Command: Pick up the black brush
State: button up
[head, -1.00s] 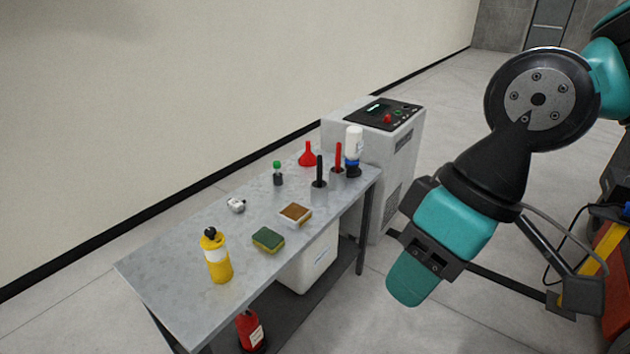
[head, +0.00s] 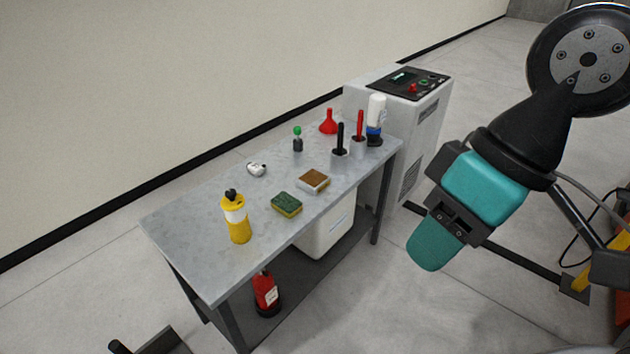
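My gripper (head: 432,245) hangs right of the table in the picture, apart from the brush, pointing down. One teal finger shows clearly. The other finger is not clearly visible, so I cannot tell how far apart they are. I see nothing held in it.
A white-and-blue bottle (head: 375,119), red funnel (head: 328,122), small green-capped bottle (head: 297,140), brown-topped block (head: 313,181), sponge (head: 286,204) and yellow bottle (head: 237,219) share the grey table (head: 190,233).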

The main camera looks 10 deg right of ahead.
aim_at(340, 140)
jog(key=z, duration=0.55)
jog(key=i, duration=1.25)
jog(key=u, duration=0.8)
